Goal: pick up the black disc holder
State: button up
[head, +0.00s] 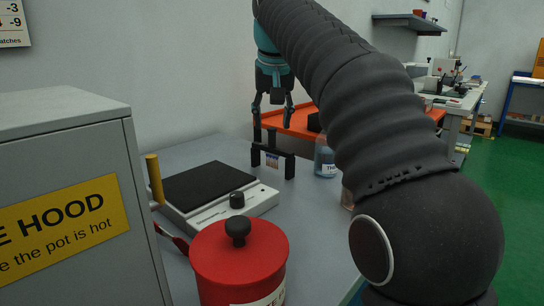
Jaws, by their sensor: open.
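A black holder (275,153), which looks like the disc holder, stands upright on the grey bench behind the hot plate. It has a crossbar on two legs, a short upright post on top, and a small pale label between the legs. My gripper (273,116) hangs above it with its fingers pointing down and spread apart, empty. The fingertips are close to the top of the holder's post; I cannot tell the exact gap. No disc can be made out on the holder.
A hot plate (208,185) with a black top lies in front of the holder. A red lidded pot (239,255) stands nearer. A labelled bottle (325,160) is to the right, partly behind my arm. A grey hood box (60,190) fills the left. An orange surface (300,122) lies behind.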

aim_at(272, 129)
jog(key=b+x, duration=0.1)
jog(key=x, duration=0.3)
jog(key=shift+w+f, duration=0.1)
jog(key=shift+f, duration=0.25)
grip_shut()
jog(key=shift+r, duration=0.15)
